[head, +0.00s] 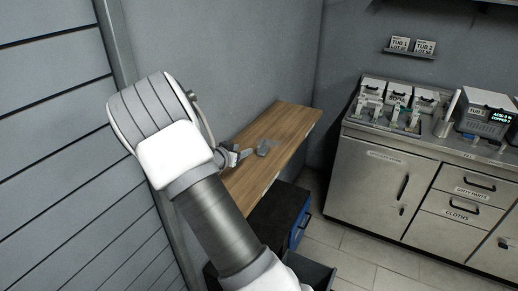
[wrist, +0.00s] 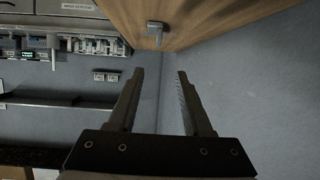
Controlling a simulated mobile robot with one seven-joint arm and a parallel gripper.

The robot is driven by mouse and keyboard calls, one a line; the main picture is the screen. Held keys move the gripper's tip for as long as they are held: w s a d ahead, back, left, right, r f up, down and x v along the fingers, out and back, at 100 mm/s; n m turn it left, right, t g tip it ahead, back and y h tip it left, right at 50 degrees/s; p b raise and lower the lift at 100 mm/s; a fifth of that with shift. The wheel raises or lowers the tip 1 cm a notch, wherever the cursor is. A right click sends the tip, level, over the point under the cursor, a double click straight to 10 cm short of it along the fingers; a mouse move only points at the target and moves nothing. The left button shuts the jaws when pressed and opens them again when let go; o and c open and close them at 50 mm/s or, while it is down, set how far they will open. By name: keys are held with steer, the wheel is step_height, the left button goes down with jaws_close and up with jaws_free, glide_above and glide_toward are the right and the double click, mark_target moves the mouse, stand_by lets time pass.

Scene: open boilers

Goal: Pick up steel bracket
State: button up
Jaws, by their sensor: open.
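A small grey steel bracket (head: 263,147) lies on the wooden shelf (head: 288,125) in the head view. In the wrist view the bracket (wrist: 156,33) shows beyond the fingertips, near the shelf edge (wrist: 160,48). My gripper (head: 240,156) is just left of the bracket in the head view, with a gap between them. In the wrist view my gripper (wrist: 160,72) has its two fingers apart with nothing between them. My arm hides part of the shelf's near end.
A grey wall stands behind the shelf. Below the shelf are a dark and blue box (head: 302,222) and an open dark bin (head: 312,274). A steel cabinet (head: 385,170) with tubs and equipment on top stands to the right. Tiled floor lies between.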

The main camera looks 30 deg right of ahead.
glide_toward(260, 145)
steer(key=x, duration=0.4)
steer(key=shift+w+d+r+p, duration=0.2)
steer(key=shift+w+p, duration=0.2)
steer(key=shift+s+f+p+x, duration=0.1)
steer(key=shift+p+x, duration=0.1)
steer(key=shift+x, duration=0.7)
steer(key=shift+s+f+p+x, duration=0.1)
steer(key=shift+p+x, duration=0.05)
steer(key=shift+x, duration=0.7)
steer(key=shift+f+p+x, duration=0.15)
steer(key=shift+p+x, duration=0.05)
steer(key=shift+x, duration=0.7)
steer(key=shift+a, duration=0.1)
jaws_close()
steer(key=shift+r, duration=0.1)
